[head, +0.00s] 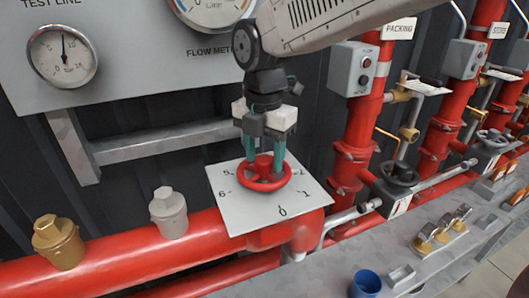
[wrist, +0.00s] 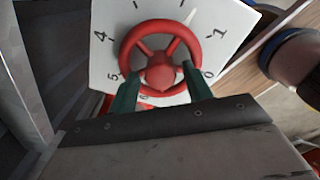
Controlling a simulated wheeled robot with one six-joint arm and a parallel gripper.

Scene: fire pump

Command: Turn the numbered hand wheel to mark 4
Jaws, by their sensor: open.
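The red hand wheel (head: 264,185) lies on a square white dial plate (head: 235,220) above the red pipe. In the head view I read 5, 6, 0 and 1 on the plate. The wheel (wrist: 160,30) also shows in the wrist view, with 4 and 5 at its left and 1 and 0 at its right. My gripper (head: 265,163) is open above the wheel, pointing down. Its two green fingers reach the wheel on either side of the hub; in the wrist view my gripper (wrist: 160,72) overlaps the rim.
A gauge panel (head: 120,75) stands behind on the left. A brass cap (head: 58,242) and a grey cap (head: 169,213) rise from the red pipe (head: 130,255). Vertical red pipes and a dark hand wheel (head: 399,173) stand to the right. A blue cup (head: 366,284) is on the front ledge.

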